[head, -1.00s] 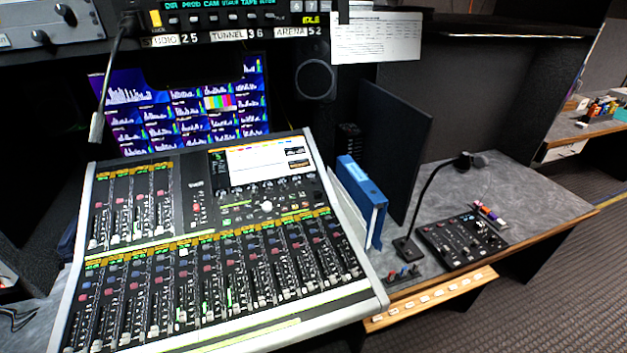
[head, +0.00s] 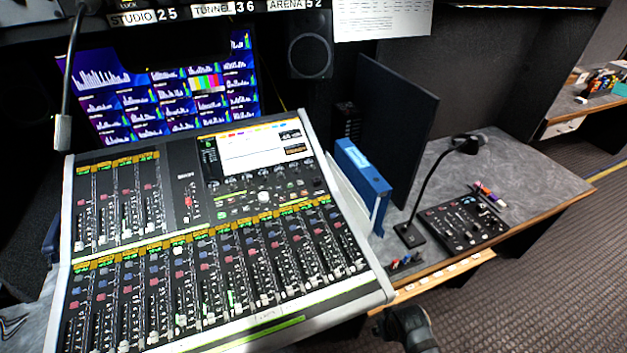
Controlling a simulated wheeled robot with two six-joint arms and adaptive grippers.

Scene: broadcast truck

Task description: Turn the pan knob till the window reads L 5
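The mixing console (head: 178,190) stands tilted at the left, with rows of faders and small knobs. Its bright screen (head: 250,147) is at the upper right, with small dark readout windows (head: 290,136) at its right side; their text is too small to read surely. A row of small knobs runs below the screen, and a larger pale knob (head: 264,197) sits under it. I cannot tell which is the pan knob. My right gripper (head: 392,318) is at the bottom edge, just off the console's lower right corner, touching nothing visible. Its finger opening is unclear. My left gripper is out of view.
A blue binder (head: 362,183) stands right of the console, beside a dark upright panel (head: 392,135). A gooseneck microphone (head: 410,233) and a small black control panel (head: 465,228) are on the grey desk (head: 540,185). A thin gooseneck lamp (head: 63,130) hangs over the console's upper left.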

